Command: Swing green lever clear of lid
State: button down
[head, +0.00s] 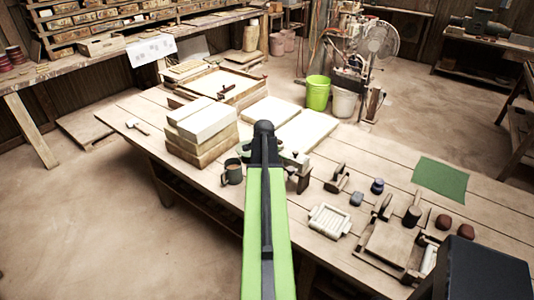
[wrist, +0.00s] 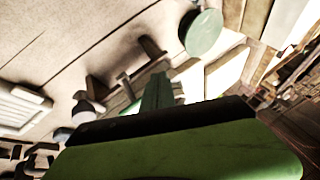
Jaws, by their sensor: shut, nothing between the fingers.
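My gripper (wrist: 160,84) shows in the wrist view as a narrow grey-green piece beyond a black and green body; its fingers look shut and empty. In the head view my green arm hides it. I cannot make out a green lever for certain in either view. A wooden frame (head: 392,246) with dark upright parts stands at the lower right of the table in the head view; I cannot tell whether it is the press or where its lid is. A round green-grey thing (wrist: 202,34) lies past the gripper in the wrist view.
On the table (head: 480,218) a dark mug (head: 233,173) stands just left of my arm. Pale stacked blocks (head: 202,122) stand behind it. A slatted white tray (head: 330,220) and small dark pots (head: 377,186) lie to the right. A green mat (head: 440,177) lies flat at the far right.

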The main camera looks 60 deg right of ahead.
jog(key=a+r+p, duration=0.9)
jog(key=shift+s, duration=0.35)
